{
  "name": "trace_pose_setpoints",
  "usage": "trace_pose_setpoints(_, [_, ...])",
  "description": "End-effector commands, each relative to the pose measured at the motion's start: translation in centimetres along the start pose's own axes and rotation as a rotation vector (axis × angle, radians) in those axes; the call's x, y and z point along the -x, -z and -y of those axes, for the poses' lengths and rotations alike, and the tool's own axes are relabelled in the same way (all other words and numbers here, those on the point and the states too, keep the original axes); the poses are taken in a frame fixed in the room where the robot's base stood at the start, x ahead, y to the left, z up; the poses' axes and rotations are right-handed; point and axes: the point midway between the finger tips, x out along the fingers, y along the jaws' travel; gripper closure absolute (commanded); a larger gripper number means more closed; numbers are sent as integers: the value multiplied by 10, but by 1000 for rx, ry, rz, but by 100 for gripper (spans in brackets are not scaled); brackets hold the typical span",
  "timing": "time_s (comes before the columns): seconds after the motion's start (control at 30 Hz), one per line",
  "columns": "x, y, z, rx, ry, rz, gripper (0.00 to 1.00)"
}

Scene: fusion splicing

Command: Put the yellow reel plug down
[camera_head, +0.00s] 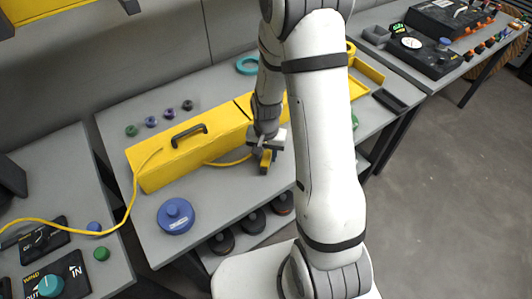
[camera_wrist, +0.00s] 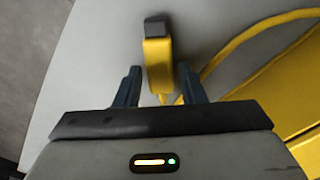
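The yellow reel plug (camera_wrist: 158,66), with a dark grey end, is between the two fingers of my gripper (camera_wrist: 160,82) in the wrist view. Narrow gaps show on both sides of the plug, so the fingers look open around it. In the head view the plug (camera_head: 265,163) is low at the table, in front of the long yellow case. My gripper (camera_head: 266,150) is right above it, pointing down. Whether the plug's underside touches the table is hard to tell. A yellow cable (camera_wrist: 240,43) runs beside the plug.
The yellow case (camera_head: 185,150) with a black handle lies behind on the grey table (camera_head: 215,190). A blue reel (camera_head: 176,215) sits at the front left. Several small round caps (camera_head: 151,122) stand behind the case. The tabletop between reel and plug is clear.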

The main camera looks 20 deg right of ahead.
Motion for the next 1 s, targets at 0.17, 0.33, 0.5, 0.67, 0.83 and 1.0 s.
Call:
trace_pose_setpoints(0.17, [0,0,0,-1,0,0,53])
trace_pose_setpoints(0.33, [0,0,0,-1,0,0,53])
trace_pose_setpoints(0.5, [5,0,0,-1,0,0,53])
trace_pose_setpoints(0.67, [15,1,0,-2,1,-2,53])
trace_pose_setpoints(0.83, [30,1,0,-2,1,-3,53])
trace_pose_setpoints(1.0, [46,1,-1,-2,1,-2,53])
